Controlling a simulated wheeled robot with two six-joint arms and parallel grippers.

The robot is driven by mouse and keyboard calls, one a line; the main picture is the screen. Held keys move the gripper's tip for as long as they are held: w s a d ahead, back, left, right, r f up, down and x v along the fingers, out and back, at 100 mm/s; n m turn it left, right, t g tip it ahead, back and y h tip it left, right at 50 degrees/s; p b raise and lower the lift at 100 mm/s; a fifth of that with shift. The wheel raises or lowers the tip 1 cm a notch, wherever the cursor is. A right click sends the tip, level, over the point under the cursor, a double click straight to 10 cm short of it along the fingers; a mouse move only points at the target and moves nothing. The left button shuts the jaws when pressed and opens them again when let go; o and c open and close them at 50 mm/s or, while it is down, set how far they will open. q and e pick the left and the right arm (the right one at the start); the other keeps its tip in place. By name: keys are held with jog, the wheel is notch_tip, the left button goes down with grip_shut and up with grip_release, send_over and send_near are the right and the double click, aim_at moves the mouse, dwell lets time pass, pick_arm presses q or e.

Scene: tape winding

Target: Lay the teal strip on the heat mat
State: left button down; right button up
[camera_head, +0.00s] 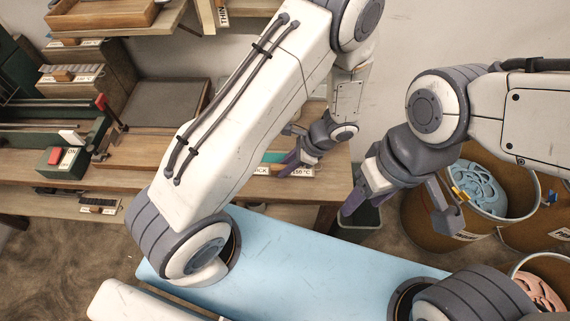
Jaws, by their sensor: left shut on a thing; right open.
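A teal strip (272,157) shows as a short piece at the wooden bench's right part, just left of my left gripper (291,166). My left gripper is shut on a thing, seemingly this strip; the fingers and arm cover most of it. A dark grey flat panel (165,102), which may be the heat mat, lies in a wooden frame at the back left, well left of the gripper. My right gripper (400,208) is open and empty, its fingers wide apart above the floor by the bins.
A white temperature label (300,172) is on the bench edge under my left gripper. A green box with a red button (57,160) and a red-handled lever (103,104) stand left. Round bins (425,225) with blue and pink strips stand right. My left arm crosses the middle.

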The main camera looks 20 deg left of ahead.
pick_arm(q)
jog(key=shift+f, duration=0.2)
jog(key=c, duration=0.7)
grip_release()
jog(key=shift+r, duration=0.1)
